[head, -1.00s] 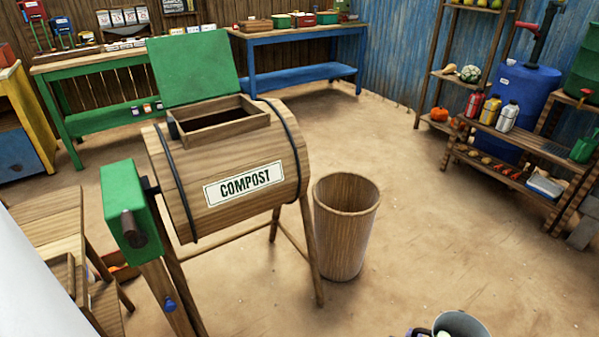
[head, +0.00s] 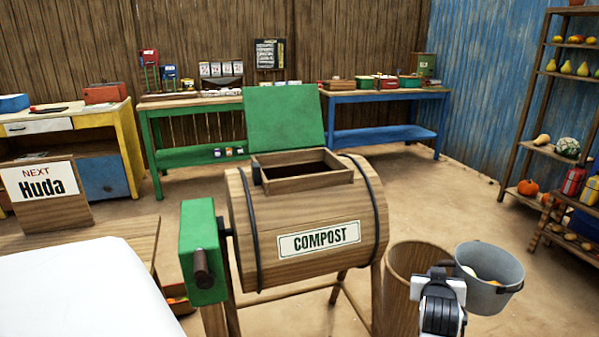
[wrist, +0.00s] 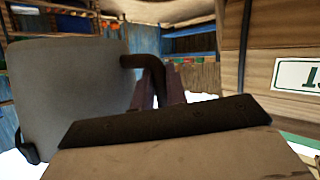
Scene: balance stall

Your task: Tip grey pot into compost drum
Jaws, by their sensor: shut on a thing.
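The drum also shows in the wrist view (wrist: 265,55).
A tall wooden bin (head: 402,270) stands on the floor right of the drum, behind my gripper. A green crank box (head: 203,250) is on the drum's left. Shelves (head: 535,130) with produce stand at the far right. Open floor lies behind the drum.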

